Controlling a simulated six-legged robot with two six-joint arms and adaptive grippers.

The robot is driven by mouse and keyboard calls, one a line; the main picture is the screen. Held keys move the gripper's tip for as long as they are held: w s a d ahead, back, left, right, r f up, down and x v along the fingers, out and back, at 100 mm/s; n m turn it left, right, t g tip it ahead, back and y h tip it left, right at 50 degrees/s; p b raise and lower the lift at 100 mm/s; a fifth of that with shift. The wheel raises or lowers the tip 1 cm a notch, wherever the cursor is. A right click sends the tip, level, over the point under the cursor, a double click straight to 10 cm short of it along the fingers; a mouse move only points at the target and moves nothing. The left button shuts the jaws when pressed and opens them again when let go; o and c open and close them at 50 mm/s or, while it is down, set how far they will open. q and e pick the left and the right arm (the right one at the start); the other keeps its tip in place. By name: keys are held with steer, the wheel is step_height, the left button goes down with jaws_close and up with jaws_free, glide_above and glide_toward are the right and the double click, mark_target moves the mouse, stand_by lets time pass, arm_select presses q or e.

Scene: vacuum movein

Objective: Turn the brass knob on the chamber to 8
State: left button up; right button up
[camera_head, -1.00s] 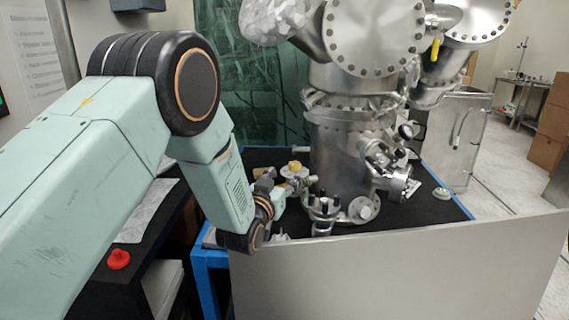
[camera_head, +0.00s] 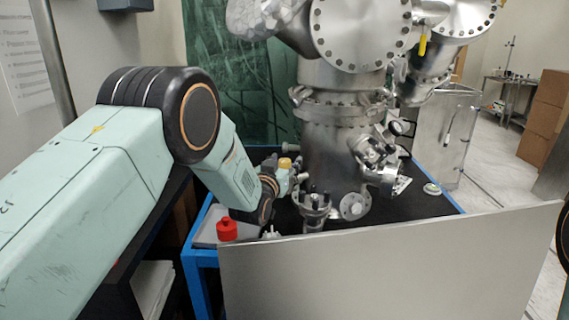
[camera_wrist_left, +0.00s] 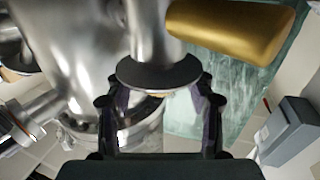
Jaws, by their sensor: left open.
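The brass knob (camera_head: 285,163) is a small gold piece at the left of the steel chamber (camera_head: 336,150) in the head view. In the left wrist view the brass knob (camera_wrist_left: 232,30) is large and close, at the upper right, beyond the fingertips. My left gripper (camera_head: 284,181) is beside the chamber fittings, just below the knob, partly hidden by its own wrist. In the left wrist view my left gripper (camera_wrist_left: 158,100) is open, its two fingers apart on either side of a steel disc. The knob is not between them. My right gripper is not in view.
A red object (camera_head: 227,229) stands at the left corner of the blue-framed table (camera_head: 190,258). A grey panel (camera_head: 390,270) stands along the front. Several flanges and fittings crowd the chamber's base. A glossy green sheet (camera_head: 228,70) hangs behind.

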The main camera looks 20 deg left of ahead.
arm_select(q)
jaws_close()
stand_by(0.4)
steer(key=shift+h, duration=0.3)
steer(key=m+h, duration=0.1)
steer(key=h, duration=0.1)
steer(key=m+g+h, duration=0.1)
steer(key=m+h, duration=0.1)
steer(key=h, duration=0.1)
steer(key=shift+w+a+m, duration=0.1)
steer(key=shift+a+m, duration=0.05)
steer(key=shift+m, duration=0.15)
steer(key=m+g+h, duration=0.1)
steer(key=m+h, duration=0.1)
steer(key=h, duration=0.1)
steer(key=shift+f+g+b, duration=0.1)
steer(key=shift+g+b, duration=0.2)
steer(key=shift+b, duration=0.05)
steer(key=m+g+h+b, duration=0.1)
steer(key=m+g+h, duration=0.1)
steer(key=h, duration=0.1)
steer(key=shift+m+b, duration=0.3)
steer(key=shift+b, duration=0.05)
steer(key=shift+m+g+h+b, duration=1.05)
steer(key=shift+g+b, duration=0.25)
steer(key=shift+b, duration=0.15)
